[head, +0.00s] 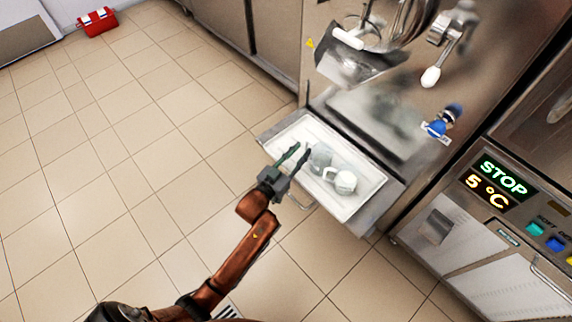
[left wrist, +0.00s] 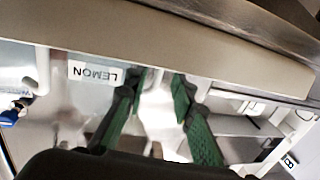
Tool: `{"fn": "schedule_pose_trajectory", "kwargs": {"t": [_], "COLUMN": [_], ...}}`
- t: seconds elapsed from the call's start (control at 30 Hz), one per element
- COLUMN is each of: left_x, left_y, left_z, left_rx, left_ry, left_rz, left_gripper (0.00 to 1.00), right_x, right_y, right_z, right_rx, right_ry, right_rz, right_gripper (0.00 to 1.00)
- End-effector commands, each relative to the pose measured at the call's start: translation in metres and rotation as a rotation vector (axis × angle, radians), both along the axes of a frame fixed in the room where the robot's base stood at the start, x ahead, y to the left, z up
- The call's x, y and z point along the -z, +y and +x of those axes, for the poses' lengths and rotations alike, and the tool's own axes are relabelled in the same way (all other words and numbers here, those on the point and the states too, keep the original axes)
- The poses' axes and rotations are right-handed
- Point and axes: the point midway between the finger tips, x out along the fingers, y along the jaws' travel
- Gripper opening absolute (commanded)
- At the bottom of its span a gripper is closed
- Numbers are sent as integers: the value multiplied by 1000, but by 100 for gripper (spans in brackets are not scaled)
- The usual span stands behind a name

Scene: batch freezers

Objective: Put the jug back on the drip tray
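The white drip tray (head: 372,170) juts out at the front of the steel machine. My left gripper (head: 302,149) is over the tray's left part, fingers apart, beside the clear vessel. In the left wrist view the green-padded fingers (left wrist: 161,80) are spread with a bright pale surface between or behind them; contact cannot be told. My right gripper is out of view.
A steel machine (head: 400,125) with a spout and a blue-handled part (head: 441,123) rises behind the tray. A control panel (head: 500,185) reading STOP is at the right. A red box (head: 97,22) lies far left. A LEMON label (left wrist: 95,73) shows upside down.

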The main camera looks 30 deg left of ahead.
Motion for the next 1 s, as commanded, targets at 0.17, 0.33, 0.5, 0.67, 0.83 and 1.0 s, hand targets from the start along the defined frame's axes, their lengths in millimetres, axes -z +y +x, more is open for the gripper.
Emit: {"fn": "schedule_pose_trajectory", "kwargs": {"t": [0.17,0.33,0.5,0.67,0.83,1.0], "left_x": [-5,-4,-2,-1,0,43], "left_y": [6,10,12,13,13,20], "left_z": [-36,-62,-79,-84,-84,-113], "left_rx": [0,-1,0,1,0,-20], "left_ry": [-1,-1,-1,-1,2,140], "left_rz": [0,1,1,0,0,19], "left_gripper": [24,24,24,24,24,24], "right_x": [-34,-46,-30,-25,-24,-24], "right_y": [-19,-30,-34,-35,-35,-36], "right_z": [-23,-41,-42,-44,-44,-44], "right_rx": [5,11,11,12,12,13], "right_ry": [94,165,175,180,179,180], "right_rz": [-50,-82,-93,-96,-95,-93], "right_gripper": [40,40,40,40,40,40]}}
